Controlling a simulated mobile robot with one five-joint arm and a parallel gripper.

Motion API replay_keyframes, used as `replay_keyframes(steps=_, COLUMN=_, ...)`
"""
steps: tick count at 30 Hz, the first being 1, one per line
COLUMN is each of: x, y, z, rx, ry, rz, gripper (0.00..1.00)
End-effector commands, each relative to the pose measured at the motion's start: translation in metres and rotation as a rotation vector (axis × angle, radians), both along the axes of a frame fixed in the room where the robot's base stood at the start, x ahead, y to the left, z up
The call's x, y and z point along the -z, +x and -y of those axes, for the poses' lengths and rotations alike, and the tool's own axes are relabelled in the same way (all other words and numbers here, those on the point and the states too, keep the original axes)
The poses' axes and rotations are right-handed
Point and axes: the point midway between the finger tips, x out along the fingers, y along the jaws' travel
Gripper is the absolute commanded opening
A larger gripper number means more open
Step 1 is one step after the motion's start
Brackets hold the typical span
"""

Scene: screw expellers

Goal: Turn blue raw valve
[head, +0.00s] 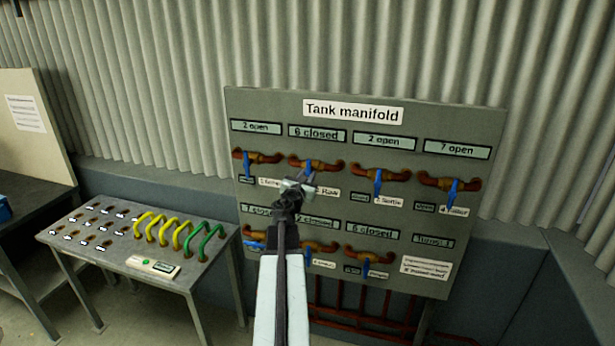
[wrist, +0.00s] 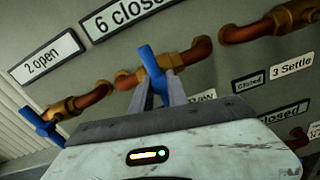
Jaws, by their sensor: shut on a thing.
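The blue raw valve handle (wrist: 149,62) sits on a copper pipe under the "6 closed" display (wrist: 130,15). In the wrist view it stands tilted, its upper end showing above the pipe and its lower part between my fingers. My gripper (wrist: 162,95) is shut on this handle.
Neighbouring blue handles, one at left (head: 247,165) and the settle valve (head: 378,181) at right, sit close by. More valves are below, partly behind my arm. A table (head: 195,275) with yellow and green hoops stands left of the board.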

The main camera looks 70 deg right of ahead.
Motion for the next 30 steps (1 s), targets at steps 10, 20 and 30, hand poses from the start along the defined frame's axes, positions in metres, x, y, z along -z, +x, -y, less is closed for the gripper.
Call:
replay_keyframes(steps=10, x=0.0002, y=-0.0001, z=-0.0001, rx=0.001, ry=0.007, rz=0.095, gripper=0.0)
replay_keyframes(steps=20, x=0.0002, y=0.0001, z=-0.0002, rx=0.0, ry=0.007, rz=0.1, gripper=0.0)
replay_keyframes(steps=30, x=0.0001, y=0.0003, z=-0.0003, rx=0.0, ry=0.007, rz=0.097, gripper=0.35)
